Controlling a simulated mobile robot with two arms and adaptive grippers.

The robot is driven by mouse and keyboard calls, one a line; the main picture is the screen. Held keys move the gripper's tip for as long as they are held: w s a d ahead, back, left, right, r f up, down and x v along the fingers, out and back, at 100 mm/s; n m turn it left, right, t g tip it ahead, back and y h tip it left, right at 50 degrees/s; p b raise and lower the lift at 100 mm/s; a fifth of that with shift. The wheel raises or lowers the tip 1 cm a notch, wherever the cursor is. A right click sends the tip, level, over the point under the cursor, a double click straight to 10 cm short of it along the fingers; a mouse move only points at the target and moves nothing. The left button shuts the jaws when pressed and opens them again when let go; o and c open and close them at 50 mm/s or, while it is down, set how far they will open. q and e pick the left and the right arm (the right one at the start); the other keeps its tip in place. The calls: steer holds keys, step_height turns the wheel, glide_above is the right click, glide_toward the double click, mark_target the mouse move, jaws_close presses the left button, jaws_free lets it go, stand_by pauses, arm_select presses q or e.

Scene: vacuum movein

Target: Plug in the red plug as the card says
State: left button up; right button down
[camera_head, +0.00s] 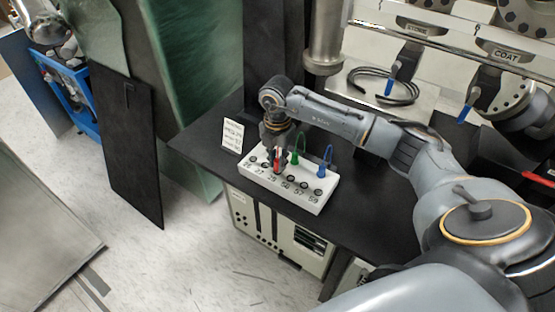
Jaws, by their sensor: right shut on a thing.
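A white socket block (315,208) lies on the black bench, with a row of several dark sockets and small numbers along its front. My right gripper (277,168) points down at the block's left half and is shut on the red plug (277,156). The red plug shows only partly between the fingers. Its tip is low at the sockets, but I cannot tell whether it is in one. A green plug (294,158) and a blue plug (323,168) stand upright on the block to the right. The white card (232,136) stands behind the block's left end; its text is too small to read surely.
The black bench top (203,152) is clear left of the block. A black cable coil (385,86) lies behind my right arm on a light surface. A metal column (325,40) rises behind the arm. Glass and dark panels lean at the left.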

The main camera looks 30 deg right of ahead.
steer(key=shift+f+b, duration=0.35)
steer(key=shift+f, duration=0.2)
steer(key=c, duration=1.2)
jaws_free()
steer(key=shift+r, duration=0.1)
steer(key=shift+o, duration=0.2)
step_height(320, 180, up, 12)
steer(key=shift+a, duration=0.1)
